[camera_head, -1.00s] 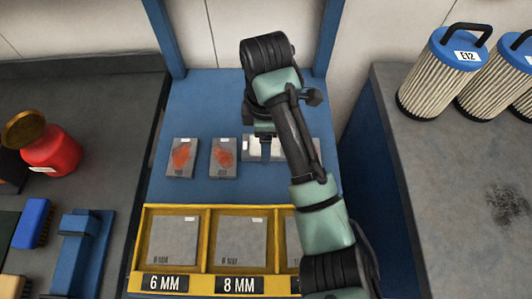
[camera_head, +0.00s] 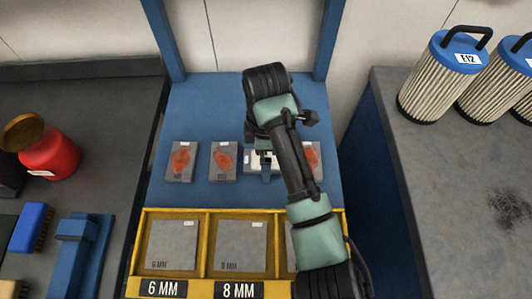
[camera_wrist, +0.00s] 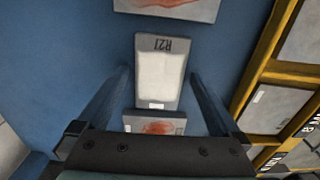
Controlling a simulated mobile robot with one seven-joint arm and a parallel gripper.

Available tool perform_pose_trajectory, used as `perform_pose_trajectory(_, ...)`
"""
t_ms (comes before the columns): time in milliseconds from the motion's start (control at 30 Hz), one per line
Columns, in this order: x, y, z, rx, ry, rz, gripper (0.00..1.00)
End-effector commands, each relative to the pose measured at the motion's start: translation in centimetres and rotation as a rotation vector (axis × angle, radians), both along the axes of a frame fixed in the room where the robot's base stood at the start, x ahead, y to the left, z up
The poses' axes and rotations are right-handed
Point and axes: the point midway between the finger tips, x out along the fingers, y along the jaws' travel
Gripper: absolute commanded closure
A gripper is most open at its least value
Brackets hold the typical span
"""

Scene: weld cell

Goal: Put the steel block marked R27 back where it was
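A row of grey steel blocks lies on the blue board. The block with a pale, blank face (camera_wrist: 160,75) lies between my fingers in the wrist view; its marking reads R2 and a last character that looks like 1 or 7. It shows partly in the head view (camera_head: 254,165). My gripper (camera_wrist: 158,76) is open, a finger on each side of this block, with gaps. In the head view my gripper (camera_head: 266,168) is at the row. Blocks with orange-red patches lie to the left (camera_head: 182,163), nearer the middle (camera_head: 223,163) and to the right (camera_head: 312,158).
A yellow rack (camera_head: 209,245) with grey plates, labelled 6 MM and 8 MM, stands in front of the row. Blue-topped filters (camera_head: 437,82) stand on the right bench. A red can (camera_head: 52,155) and blue brush (camera_head: 32,228) are on the left bench.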

Motion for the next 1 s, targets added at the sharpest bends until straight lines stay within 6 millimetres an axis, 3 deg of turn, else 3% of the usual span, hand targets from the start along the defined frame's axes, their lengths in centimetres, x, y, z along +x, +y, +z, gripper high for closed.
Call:
perform_pose_trajectory(267, 0.1, 0.0, 0.9, 0.0, -0.003, 0.0, 0.0)
perform_pose_trajectory(700, 0.1, -0.1, 9.8, -0.003, -0.003, -0.001, 0.0)
perform_pose_trajectory(1000, 0.0, 0.0, 12.3, -0.001, -0.001, -0.001, 0.0)
